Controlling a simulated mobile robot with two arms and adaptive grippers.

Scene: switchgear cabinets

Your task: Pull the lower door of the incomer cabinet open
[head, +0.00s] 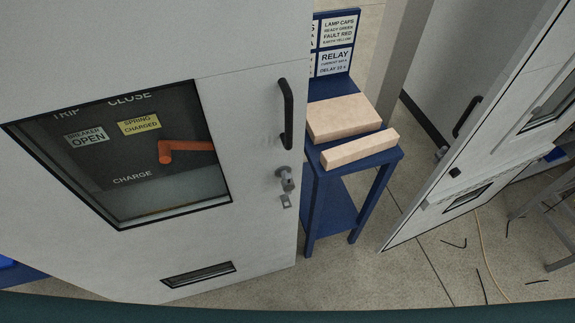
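A light grey cabinet door (255,225) fills the left of the head view. It has a dark window (140,190) with TRIP, CLOSE and CHARGE lettering, a "BREAKER OPEN" label, a "SPRING CHARGED" label and an orange lever (185,150) behind it. A black vertical pull handle (288,114) is near its right edge, with a metal lock (286,180) and a hanging tag below. A slotted vent (198,274) is low on the door. I cannot tell whether the door stands ajar. Neither of my grippers is in view.
A blue stand (352,168) with two pale blocks and a sign board is just right of the door. Another grey door (490,140) stands angled at the right. Loose wires (483,285) and a metal frame (550,215) are on the floor at lower right.

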